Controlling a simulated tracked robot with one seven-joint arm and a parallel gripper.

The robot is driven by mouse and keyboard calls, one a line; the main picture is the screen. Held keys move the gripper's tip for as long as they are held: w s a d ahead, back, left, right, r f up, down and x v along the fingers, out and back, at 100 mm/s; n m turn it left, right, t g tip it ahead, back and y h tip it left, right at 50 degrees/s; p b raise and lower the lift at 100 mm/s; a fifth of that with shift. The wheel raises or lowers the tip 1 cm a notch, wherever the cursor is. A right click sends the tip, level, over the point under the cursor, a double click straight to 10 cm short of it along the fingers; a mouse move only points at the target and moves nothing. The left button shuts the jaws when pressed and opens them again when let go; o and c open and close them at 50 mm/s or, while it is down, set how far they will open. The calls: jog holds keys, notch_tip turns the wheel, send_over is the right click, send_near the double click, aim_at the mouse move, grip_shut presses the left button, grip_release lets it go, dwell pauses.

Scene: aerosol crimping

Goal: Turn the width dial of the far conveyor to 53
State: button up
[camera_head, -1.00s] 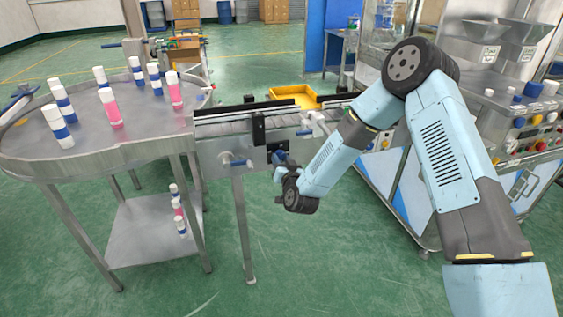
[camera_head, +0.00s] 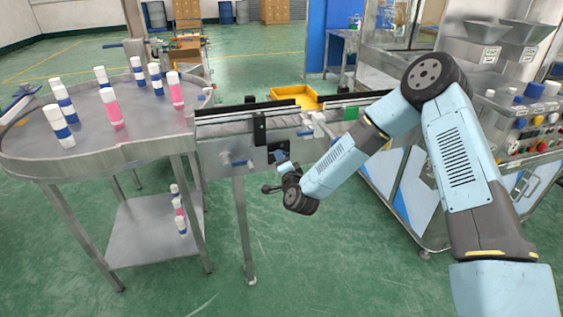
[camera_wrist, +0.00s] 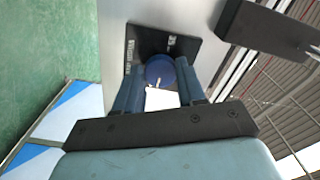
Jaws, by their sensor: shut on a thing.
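The conveyor (camera_head: 225,128) stands between the round table and the machine. A blue round dial (camera_wrist: 160,71) with a small white mark sits on a black plate (camera_wrist: 184,45) on the conveyor's side; its number cannot be read. My gripper (camera_wrist: 160,90) has its two blue fingers on either side of the dial and is shut on it. In the head view my gripper (camera_head: 283,160) reaches the black plate on the conveyor's front side, and the dial is hidden behind it.
A round steel table (camera_head: 95,145) with several cans stands at the left. A yellow tray (camera_head: 293,94) lies behind the conveyor. A machine with coloured buttons (camera_head: 525,130) is at the right.

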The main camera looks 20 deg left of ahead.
jog(key=shift+w+d+f+m, duration=0.1)
jog(key=shift+d+f+m, duration=0.1)
jog(key=shift+m, duration=0.4)
jog(key=o, duration=0.7)
jog(key=shift+d, duration=0.1)
jog(key=o, duration=0.4)
jog(key=shift+r, duration=0.1)
jog(key=shift+c, duration=0.2)
jog(key=shift+a, duration=0.2)
jog(key=v, duration=1.4)
jog(key=shift+a, duration=0.1)
